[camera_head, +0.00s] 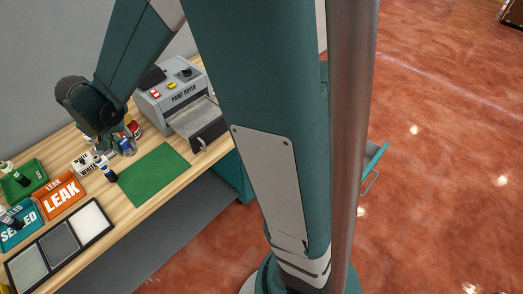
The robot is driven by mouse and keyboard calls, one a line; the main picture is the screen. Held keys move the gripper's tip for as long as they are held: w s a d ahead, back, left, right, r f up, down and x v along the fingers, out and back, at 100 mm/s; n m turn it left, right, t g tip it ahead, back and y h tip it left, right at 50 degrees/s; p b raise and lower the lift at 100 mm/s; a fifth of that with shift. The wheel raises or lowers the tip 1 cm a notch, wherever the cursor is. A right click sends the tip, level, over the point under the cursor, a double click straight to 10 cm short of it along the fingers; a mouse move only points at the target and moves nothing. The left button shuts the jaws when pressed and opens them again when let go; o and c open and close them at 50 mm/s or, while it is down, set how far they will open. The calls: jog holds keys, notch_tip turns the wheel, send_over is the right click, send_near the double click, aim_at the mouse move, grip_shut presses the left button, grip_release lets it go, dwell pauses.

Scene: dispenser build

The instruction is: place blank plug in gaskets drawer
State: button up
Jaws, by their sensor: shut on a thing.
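My gripper (126,149) is low over the wooden table, between the white box and the paint dryer. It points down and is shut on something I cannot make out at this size. I cannot pick out the blank plug. No drawer label reading gaskets shows. A teal panel with a handle (374,168) sticks out behind my arm at the right; I cannot tell if it is a drawer.
The grey paint dryer (172,93) stands at the back of the table (152,212). A green mat (153,174), white box (84,162), orange LEAK tray (62,195), green tray (36,184), teal SEALED tray (20,233) and three-panel frame (62,270) lie nearby.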

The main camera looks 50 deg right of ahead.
aim_at(125, 139)
jog(key=r, duration=0.3)
jog(key=shift+d+r, duration=0.25)
jog(key=shift+r, duration=0.15)
jog(key=s+d+m+b, duration=0.1)
jog(key=s+d+b, duration=0.1)
jog(key=d, duration=1.5)
jog(key=s+d+b, duration=0.2)
jog(key=d, duration=1.6)
jog(key=s+d+m+b, duration=0.1)
jog(key=s+d+b, duration=0.1)
jog(key=s+d, duration=1.05)
jog(key=s+d+b, duration=0.2)
jog(key=s+d, duration=0.8)
jog(key=d, duration=0.6)
notch_tip(125, 139, down, 30)
jog(key=shift+w+r, duration=0.2)
jog(key=shift+w, duration=0.1)
jog(key=shift+f+b, duration=1)
jog(key=shift+f, duration=2.1)
